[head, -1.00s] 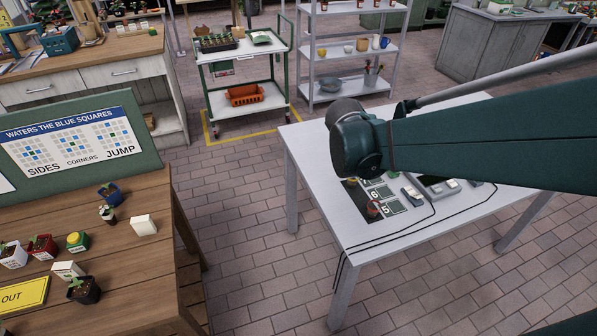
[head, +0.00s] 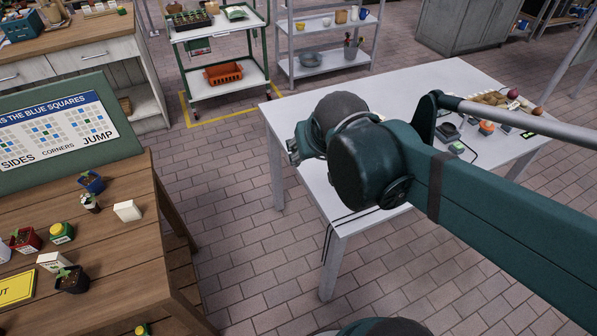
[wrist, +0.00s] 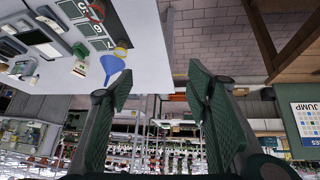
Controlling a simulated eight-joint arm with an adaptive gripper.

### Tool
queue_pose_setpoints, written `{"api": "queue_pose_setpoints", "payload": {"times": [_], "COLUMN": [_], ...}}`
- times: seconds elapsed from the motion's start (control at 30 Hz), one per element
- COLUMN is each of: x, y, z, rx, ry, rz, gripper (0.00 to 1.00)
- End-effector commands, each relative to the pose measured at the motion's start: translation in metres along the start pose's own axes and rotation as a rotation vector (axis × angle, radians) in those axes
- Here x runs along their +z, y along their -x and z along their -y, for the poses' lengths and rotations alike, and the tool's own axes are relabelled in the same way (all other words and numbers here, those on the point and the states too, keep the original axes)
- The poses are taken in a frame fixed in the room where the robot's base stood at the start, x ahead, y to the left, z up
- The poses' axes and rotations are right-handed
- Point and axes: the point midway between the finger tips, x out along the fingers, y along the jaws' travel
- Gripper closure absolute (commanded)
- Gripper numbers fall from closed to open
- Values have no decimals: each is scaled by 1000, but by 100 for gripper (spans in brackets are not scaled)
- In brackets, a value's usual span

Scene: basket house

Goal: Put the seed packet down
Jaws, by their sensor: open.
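My gripper (wrist: 160,92) is open in the wrist view, with nothing between its two dark green fingers. In the head view my arm hides the fingers; its wrist end is over the left side of the white table (head: 290,103). I cannot identify a seed packet for certain. A small white box-like item (head: 127,210) stands on the wooden table (head: 130,262) at the left, apart from my gripper. A second white item (head: 53,262) is there behind a black pot. A green and white packet-like thing (head: 236,12) lies on the cart's top shelf.
Small plant pots (head: 71,279) and a sign board (head: 60,130) are on the wooden table. A paved gap (head: 220,200) separates the tables.

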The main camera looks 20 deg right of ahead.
Motion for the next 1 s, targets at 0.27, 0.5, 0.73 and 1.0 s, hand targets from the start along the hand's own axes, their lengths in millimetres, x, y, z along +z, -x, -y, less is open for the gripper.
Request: {"api": "queue_pose_setpoints", "payload": {"times": [0.27,0.5,0.73,1.0], "x": [40,58,61,61], "y": [28,41,42,42], "z": [33,47,50,50], "rx": [-107,-159,-167,-166], "ry": [84,123,130,130], "rz": [15,18,18,18], "gripper": [51,51,51,67]}}
